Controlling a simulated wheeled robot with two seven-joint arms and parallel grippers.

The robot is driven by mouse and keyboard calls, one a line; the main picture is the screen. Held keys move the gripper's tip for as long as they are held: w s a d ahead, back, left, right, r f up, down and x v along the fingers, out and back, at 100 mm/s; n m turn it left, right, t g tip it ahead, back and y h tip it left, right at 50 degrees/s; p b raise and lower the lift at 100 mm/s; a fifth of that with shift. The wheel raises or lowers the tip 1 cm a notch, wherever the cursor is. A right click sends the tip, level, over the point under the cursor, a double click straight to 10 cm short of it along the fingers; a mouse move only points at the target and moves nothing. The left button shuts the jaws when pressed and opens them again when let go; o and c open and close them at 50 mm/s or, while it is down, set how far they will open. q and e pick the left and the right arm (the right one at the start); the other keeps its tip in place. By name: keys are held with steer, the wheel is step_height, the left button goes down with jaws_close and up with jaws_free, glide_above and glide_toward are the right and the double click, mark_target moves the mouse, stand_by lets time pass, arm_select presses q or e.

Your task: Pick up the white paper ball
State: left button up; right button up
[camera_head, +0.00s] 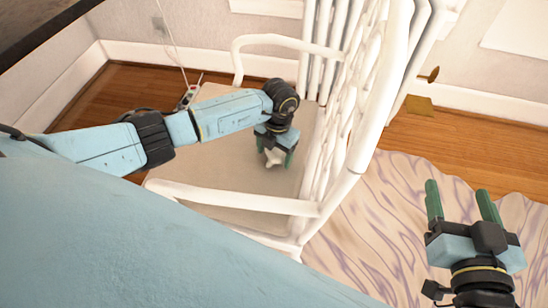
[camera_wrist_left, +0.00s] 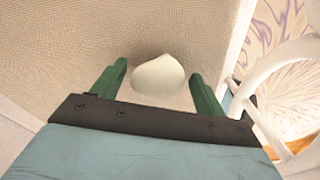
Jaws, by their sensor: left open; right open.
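The white paper ball (camera_wrist_left: 158,74) lies on the beige woven seat (camera_wrist_left: 85,30) of a white chair. In the left wrist view it sits between the two green fingers of my left gripper (camera_wrist_left: 158,85), with a gap on each side. In the head view the paper ball (camera_head: 274,157) shows just under my left gripper (camera_head: 274,155), partly hidden by it. My left gripper is open and points down at the seat. My right gripper (camera_head: 463,202) is open and empty, over the patterned rug at the right.
The white chair's armrests (camera_head: 235,198) and slatted back (camera_head: 345,120) surround the seat on several sides, close to my left arm. A patterned rug (camera_head: 375,220) covers the wooden floor (camera_head: 465,145) at the right. A power strip with a cord (camera_head: 188,95) lies behind my left arm.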

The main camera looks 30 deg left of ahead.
arm_select(q)
steer(key=shift+f, duration=0.2)
steer(key=c, duration=1)
steer(key=shift+o, duration=0.2)
steer(key=shift+r, duration=0.2)
